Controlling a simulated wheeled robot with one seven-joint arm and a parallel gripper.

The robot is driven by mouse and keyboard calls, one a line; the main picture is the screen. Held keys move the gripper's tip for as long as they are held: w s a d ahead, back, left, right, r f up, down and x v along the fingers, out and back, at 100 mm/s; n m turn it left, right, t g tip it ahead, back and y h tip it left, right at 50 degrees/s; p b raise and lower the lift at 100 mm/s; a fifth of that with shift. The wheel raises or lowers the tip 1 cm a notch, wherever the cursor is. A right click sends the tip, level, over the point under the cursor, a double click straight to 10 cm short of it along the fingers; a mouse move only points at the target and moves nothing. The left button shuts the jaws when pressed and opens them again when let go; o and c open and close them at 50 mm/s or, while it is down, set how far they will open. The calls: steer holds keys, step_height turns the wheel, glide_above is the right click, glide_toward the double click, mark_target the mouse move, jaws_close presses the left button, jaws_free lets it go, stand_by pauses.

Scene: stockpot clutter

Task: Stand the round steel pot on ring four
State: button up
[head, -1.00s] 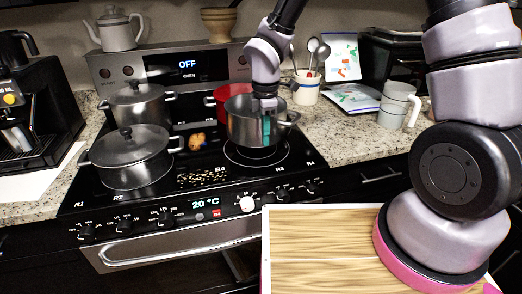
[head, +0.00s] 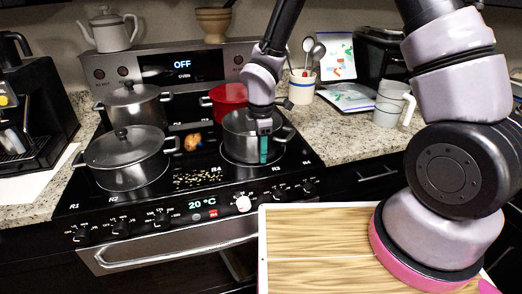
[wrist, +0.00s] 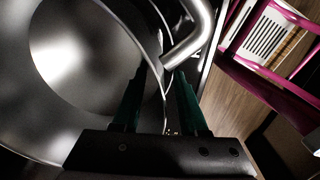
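The round steel pot (head: 239,137), lidless, appears to stand upright on the front right ring (head: 228,157) of the black hob. An R4 mark (head: 216,170) is printed just left of this ring. My gripper (head: 264,148) is at the pot's near right wall, with a green finger outside it. In the wrist view the pot's wall (wrist: 80,50) runs between the two fingers of my gripper (wrist: 160,80), one inside and one outside. Gaps show beside the wall, so the fingers look open around the rim. A bent handle (wrist: 191,35) is beside the outer finger.
A red pot (head: 228,98) stands behind the steel pot. Two lidded pots (head: 126,157) (head: 135,101) occupy the left rings. Small food bits (head: 197,179) and an orange-brown item (head: 193,142) lie between the rings. A wooden board (head: 310,250) is in front.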

step_height(320, 180, up, 12)
steer(key=shift+r, duration=0.1)
steer(key=shift+d+r, duration=0.2)
steer(key=shift+r, duration=0.05)
steer(key=d+r+m+t, duration=0.3)
steer(key=d+r+m, duration=0.8)
steer(key=d+r, duration=0.15)
steer(key=s+d+r+m+t+y, duration=0.2)
steer(key=s+d+r+m+t, duration=0.2)
steer(key=s+d+r+m, duration=0.6)
steer(key=d+r+m, duration=0.1)
steer(key=m, duration=0.3)
